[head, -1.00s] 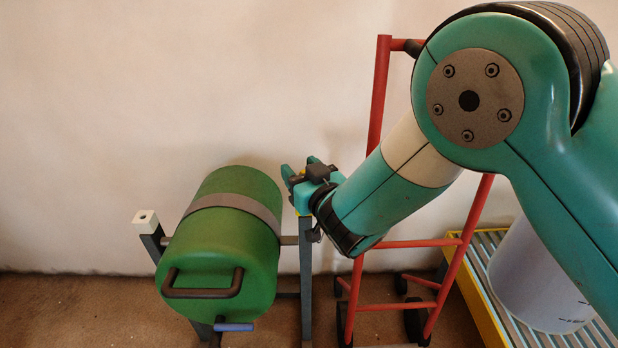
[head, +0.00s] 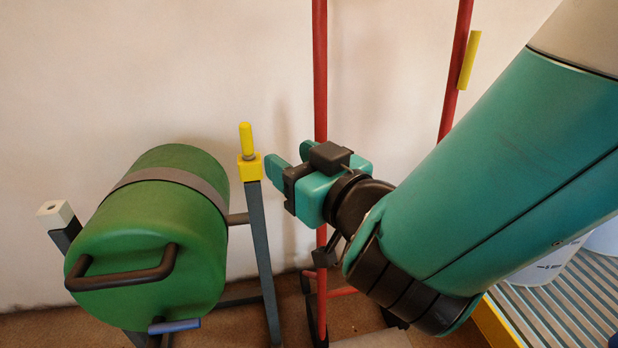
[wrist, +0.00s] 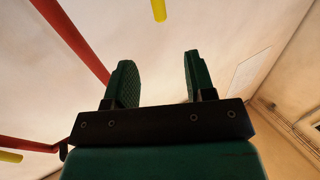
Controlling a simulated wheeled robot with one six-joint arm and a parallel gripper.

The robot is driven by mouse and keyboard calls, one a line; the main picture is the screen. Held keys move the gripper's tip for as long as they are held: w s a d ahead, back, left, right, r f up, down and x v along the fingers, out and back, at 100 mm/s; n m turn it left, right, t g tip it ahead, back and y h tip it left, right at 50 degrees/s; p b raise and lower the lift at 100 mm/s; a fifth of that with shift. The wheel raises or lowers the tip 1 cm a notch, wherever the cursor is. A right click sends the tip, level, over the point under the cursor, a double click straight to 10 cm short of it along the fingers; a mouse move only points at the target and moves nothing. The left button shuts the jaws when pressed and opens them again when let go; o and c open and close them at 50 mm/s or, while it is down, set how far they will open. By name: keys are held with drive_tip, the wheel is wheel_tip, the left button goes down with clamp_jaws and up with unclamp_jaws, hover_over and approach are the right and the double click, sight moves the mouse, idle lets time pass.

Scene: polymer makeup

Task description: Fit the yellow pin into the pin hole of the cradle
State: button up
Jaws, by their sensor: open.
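The yellow pin (head: 246,140) stands upright in the yellow block (head: 249,168) on top of the right post (head: 262,250) of the cradle. The cradle carries a green drum (head: 160,235) with a grey strap and a dark handle. My gripper (head: 290,155) is open and empty, to the right of the pin and apart from it, with its fingers pointing left. In the wrist view my two green fingers (wrist: 158,80) are spread with nothing between them. A yellow piece (wrist: 159,10), likely the pin, shows beyond the fingertips at the top edge.
A white block with a hole (head: 55,213) tops the cradle's left post. A red hand truck frame (head: 320,80) stands behind my gripper, with a yellow grip (head: 469,60). A slatted yellow-edged platform (head: 560,300) is at lower right. A blue lever (head: 174,326) is under the drum.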

drive_tip(key=shift+b+v, duration=0.45)
drive_tip(key=shift+v, duration=0.7)
drive_tip(key=w+d+f+m+g+h, duration=0.1)
drive_tip(key=d+f+m+g+h, duration=0.2)
drive_tip(key=d, duration=0.4)
drive_tip(key=w+d+f+m+g+h, duration=0.1)
drive_tip(key=d+f+m+g+h, duration=0.2)
drive_tip(key=d+h, duration=0.35)
drive_tip(key=s+d+r+n+g+y+p, duration=0.1)
drive_tip(key=s+d+r+n+g+y, duration=0.15)
drive_tip(key=s+n+g, duration=0.9)
drive_tip(key=s+r+m+t+p, duration=0.2)
drive_tip(key=r+m+p, duration=0.1)
drive_tip(key=r+p, duration=1.5)
drive_tip(key=s+r+m+t+p, duration=0.2)
drive_tip(key=r+m+p, duration=0.1)
drive_tip(key=r+p, duration=1.6)
drive_tip(key=shift+s+d+r+m+h+p, duration=0.2)
drive_tip(key=shift+d+r+m+h+p, duration=0.15)
drive_tip(key=shift+r, duration=0.15)
